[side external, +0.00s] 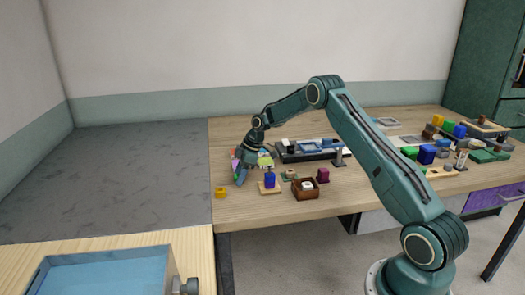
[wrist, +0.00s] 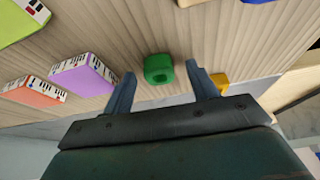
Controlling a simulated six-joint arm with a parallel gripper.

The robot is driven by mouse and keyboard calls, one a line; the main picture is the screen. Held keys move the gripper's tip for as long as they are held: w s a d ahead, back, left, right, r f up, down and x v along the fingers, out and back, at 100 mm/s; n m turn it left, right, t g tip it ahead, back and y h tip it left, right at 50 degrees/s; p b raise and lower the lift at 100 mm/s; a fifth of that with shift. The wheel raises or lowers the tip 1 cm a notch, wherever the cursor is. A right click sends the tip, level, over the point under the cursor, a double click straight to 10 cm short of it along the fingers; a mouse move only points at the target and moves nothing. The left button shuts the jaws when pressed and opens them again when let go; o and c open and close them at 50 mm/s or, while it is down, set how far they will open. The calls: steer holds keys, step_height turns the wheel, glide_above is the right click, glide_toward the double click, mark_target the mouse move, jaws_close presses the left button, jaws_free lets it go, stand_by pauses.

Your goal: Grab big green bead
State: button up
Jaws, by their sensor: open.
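The big green bead (wrist: 158,69) lies on the wooden table in the wrist view, with a dark hole in its near face. My gripper (wrist: 157,80) is open, with one finger to the left of the bead and one to the right. Gaps show between the bead and both fingers. In the side external view my gripper (side external: 240,178) points down over the left part of the table, and the bead cannot be made out there.
A yellow block (wrist: 219,80) is close beside the right finger; it also shows in the side view (side external: 220,192). Purple (wrist: 82,74) and orange (wrist: 33,91) blocks lie to the left. A blue block (side external: 270,180) and a wooden box (side external: 305,194) stand to the right of my gripper.

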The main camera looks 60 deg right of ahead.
steer(key=c, duration=1.1)
steer(key=shift+o, duration=0.2)
steer(key=shift+r, duration=0.15)
step_height(320, 180, up, 20)
